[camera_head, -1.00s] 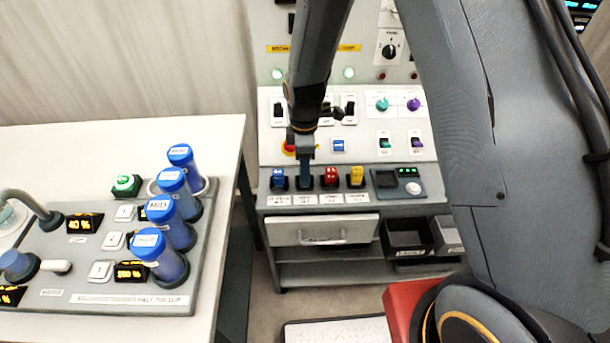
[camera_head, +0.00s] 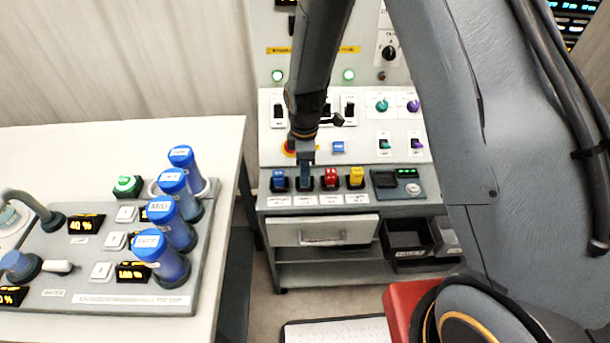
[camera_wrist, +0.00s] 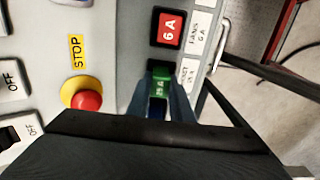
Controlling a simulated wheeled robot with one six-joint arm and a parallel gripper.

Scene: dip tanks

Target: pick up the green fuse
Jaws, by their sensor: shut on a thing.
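The green fuse (camera_wrist: 160,80) stands in the fuse row on the panel, between my fingertips, in the wrist view. My gripper (camera_wrist: 161,90) is shut on it, one finger on each side. In the head view, my gripper (camera_head: 305,181) points down at the row, between the blue fuse (camera_head: 279,179) and the red fuse (camera_head: 331,177), and hides the green one. I cannot tell whether the green fuse is fully seated in its holder.
The red fuse also shows close by in the wrist view (camera_wrist: 170,29). A yellow fuse (camera_head: 355,177) stands further right. A red stop button (camera_wrist: 88,100) is close to my gripper. A drawer (camera_head: 323,231) and dark bins (camera_head: 406,237) lie below. Blue-capped cylinders (camera_head: 163,254) stand on the left table.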

